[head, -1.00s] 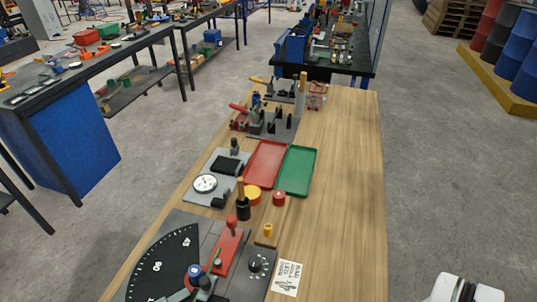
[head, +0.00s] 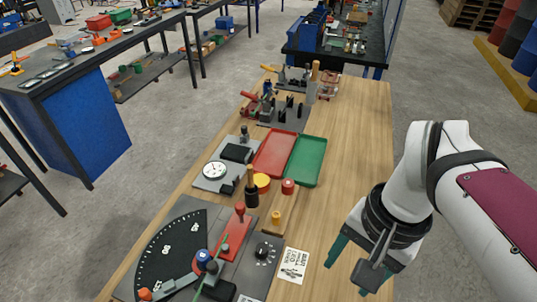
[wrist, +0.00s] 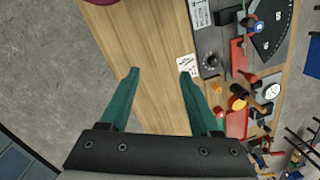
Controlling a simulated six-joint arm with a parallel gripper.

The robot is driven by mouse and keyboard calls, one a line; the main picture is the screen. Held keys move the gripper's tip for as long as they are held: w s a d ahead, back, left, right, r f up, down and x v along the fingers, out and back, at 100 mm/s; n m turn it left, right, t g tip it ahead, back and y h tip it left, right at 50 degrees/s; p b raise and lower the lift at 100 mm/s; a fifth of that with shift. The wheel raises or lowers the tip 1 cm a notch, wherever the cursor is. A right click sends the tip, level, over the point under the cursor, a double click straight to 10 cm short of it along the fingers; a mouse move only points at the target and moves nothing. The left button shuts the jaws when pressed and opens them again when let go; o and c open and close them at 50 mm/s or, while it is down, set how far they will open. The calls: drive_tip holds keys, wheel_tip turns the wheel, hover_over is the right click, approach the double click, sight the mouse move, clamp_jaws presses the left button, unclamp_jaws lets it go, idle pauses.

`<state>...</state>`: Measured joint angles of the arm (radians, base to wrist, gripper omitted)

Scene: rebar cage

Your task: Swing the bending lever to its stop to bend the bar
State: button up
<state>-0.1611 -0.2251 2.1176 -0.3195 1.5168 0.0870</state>
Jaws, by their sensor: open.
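The bender is a dark plate (head: 183,212) with an angle scale at the table's near left, also in the wrist view (wrist: 208,38). Its grey bending lever (head: 172,284) runs from a blue-capped pivot (head: 203,256) to an orange knob (head: 145,293) at the lower left. A thin green bar (head: 222,247) lies by the pivot, beside a red clamp block (head: 236,235) with a red knob. My gripper (head: 346,279) is open and empty, right of the bender above the table. In the wrist view its green fingers (wrist: 159,73) are spread over bare wood.
A black dial (head: 264,250) and printed card (head: 293,265) lie between bender and gripper. A wooden-handled tool (head: 251,187), yellow cap (head: 262,182), red tray (head: 275,153) and green tray (head: 306,160) lie farther back. The table's right side is clear.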

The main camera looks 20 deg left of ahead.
drive_tip(key=w+a+r, duration=0.2)
drive_tip(key=w+a, duration=0.4)
drive_tip(key=w, duration=0.2)
drive_tip(key=n+h, duration=0.1)
drive_tip(key=n, duration=0.1)
hover_over(240, 205)
wheel_tip(240, 205, down, 5)
drive_tip(key=shift+t, duration=0.3)
wheel_tip(240, 205, down, 14)
drive_tip(key=shift+r, duration=0.15)
drive_tip(key=shift+f, duration=0.5)
clamp_jaws()
